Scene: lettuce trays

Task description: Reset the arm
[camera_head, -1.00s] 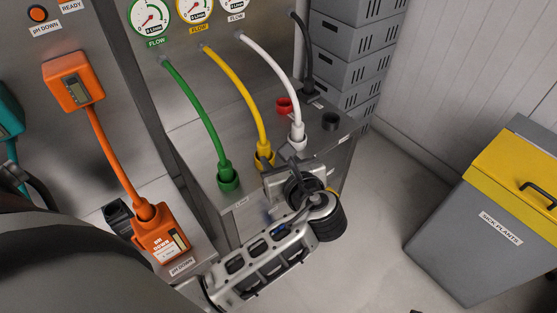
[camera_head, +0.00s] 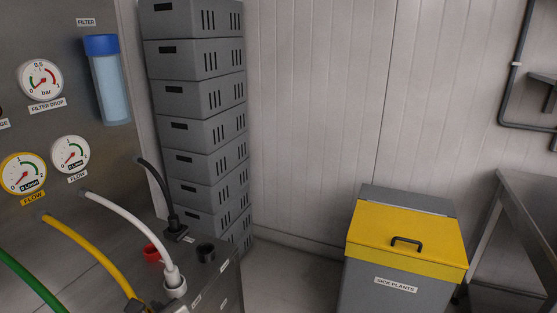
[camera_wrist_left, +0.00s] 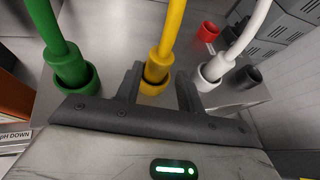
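My left gripper (camera_wrist_left: 161,80) is open in the left wrist view, its two dark fingers standing apart. The yellow plug (camera_wrist_left: 157,70) with its hose shows between the fingers; I cannot tell whether either finger touches it. The green plug (camera_wrist_left: 70,68) sits to the left and the white plug (camera_wrist_left: 215,70) to the right, both upright in their sockets. In the head view, only a dark bit, probably of my left gripper, shows at the bottom edge by the yellow hose (camera_head: 90,254). My right gripper is in neither view.
A metal cabinet with gauges (camera_head: 40,80) and a blue-capped filter (camera_head: 108,85) stands at left. A red ring (camera_head: 152,252) and a black socket (camera_head: 206,252) sit beside the white hose (camera_head: 135,232). Stacked grey crates (camera_head: 205,132) stand behind; a yellow-lidded bin (camera_head: 405,235) stands right.

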